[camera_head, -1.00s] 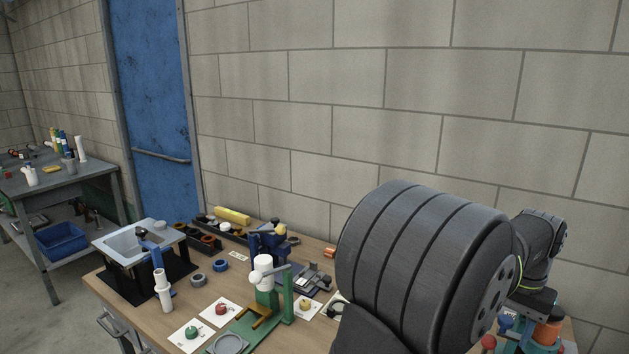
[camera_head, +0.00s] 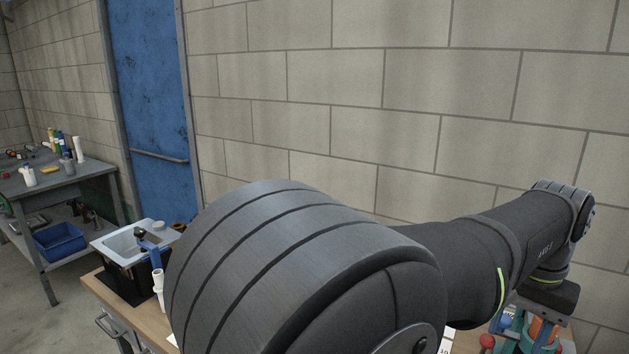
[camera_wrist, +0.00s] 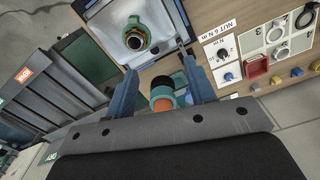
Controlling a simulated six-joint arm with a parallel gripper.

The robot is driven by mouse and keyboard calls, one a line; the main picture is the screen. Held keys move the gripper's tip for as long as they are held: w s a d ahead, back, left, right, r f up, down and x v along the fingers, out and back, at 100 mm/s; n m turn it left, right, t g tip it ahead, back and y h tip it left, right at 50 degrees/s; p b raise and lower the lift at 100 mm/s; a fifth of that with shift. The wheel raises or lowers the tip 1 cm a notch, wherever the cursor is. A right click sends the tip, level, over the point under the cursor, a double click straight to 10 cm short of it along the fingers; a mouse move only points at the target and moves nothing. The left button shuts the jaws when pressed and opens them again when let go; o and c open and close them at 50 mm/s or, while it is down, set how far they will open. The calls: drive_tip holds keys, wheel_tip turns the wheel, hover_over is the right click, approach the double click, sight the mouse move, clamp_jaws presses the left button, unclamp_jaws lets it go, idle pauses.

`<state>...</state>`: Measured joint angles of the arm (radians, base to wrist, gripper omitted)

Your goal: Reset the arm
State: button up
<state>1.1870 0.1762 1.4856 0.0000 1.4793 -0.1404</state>
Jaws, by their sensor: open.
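My gripper (camera_wrist: 160,65) shows in the wrist view with its two blue fingers spread apart. A teal and orange object (camera_wrist: 162,98) shows between the fingers, but nothing is gripped; the depth between them is hard to tell. In the head view my dark arm fills the lower middle and reaches right, its wrist end low over the right end of the bench. My gripper cannot be made out there.
The wrist view shows a green-rimmed round fitting (camera_wrist: 136,38), a labelled panel and a tray with rings (camera_wrist: 285,45). In the head view, a grey sink (camera_head: 125,243) stands at the bench's left; my arm hides the bench middle. A block wall stands behind.

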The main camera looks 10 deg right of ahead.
wheel_tip(320, 180, up, 9)
idle(0.3)
drive_tip(key=shift+f, duration=0.1)
wheel_tip(320, 180, down, 17)
drive_tip(key=w+d, duration=0.2)
drive_tip(key=shift+w+d, duration=0.2)
idle(0.6)
